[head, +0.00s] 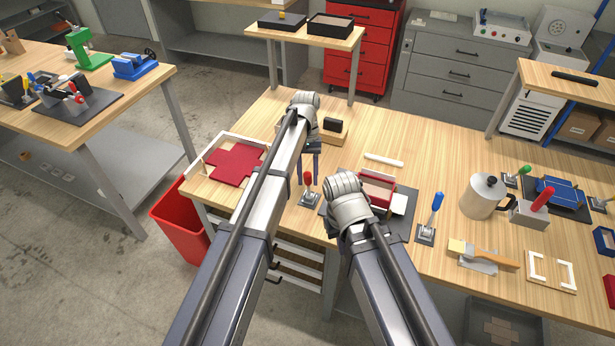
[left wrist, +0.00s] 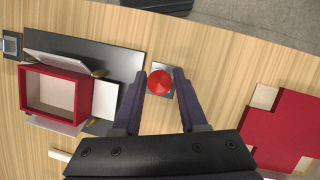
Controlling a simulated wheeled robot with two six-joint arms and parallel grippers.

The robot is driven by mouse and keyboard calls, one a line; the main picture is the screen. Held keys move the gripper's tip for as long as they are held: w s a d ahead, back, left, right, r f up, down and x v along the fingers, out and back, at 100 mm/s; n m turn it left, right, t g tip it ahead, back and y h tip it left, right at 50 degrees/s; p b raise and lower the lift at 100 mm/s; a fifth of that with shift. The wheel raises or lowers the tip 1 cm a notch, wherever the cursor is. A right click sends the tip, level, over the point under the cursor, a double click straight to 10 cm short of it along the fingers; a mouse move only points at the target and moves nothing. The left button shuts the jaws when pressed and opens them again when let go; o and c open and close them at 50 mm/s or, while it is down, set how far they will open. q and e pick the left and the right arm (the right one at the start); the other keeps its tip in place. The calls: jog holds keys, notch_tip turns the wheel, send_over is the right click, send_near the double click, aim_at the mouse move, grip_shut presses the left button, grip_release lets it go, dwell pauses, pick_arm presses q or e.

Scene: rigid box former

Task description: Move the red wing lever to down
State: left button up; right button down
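The red wing lever (head: 308,181) stands roughly upright on a small metal base at the left side of the dark box-former plate. Its round red knob (left wrist: 160,83) shows from above in the left wrist view. My left gripper (head: 307,166) is just above and behind the lever, pointing down. Its two fingers (left wrist: 159,74) are open, one on each side of the knob, with small gaps showing. My right arm's wrist (head: 349,200) is over the former plate; its fingers are hidden behind it.
A red box with pale flaps (head: 378,190) sits on the dark plate (left wrist: 115,62), right of the lever. A blue lever (head: 436,202) stands farther right. A red cross-shaped blank (head: 238,164) lies in a white-edged tray at left. A metal pot (head: 482,197) stands at right.

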pick_arm(q)
jog(key=shift+o, duration=1.2)
jog(key=p+v, duration=0.7)
jog(key=v, duration=0.1)
jog(key=shift+s+f, duration=0.1)
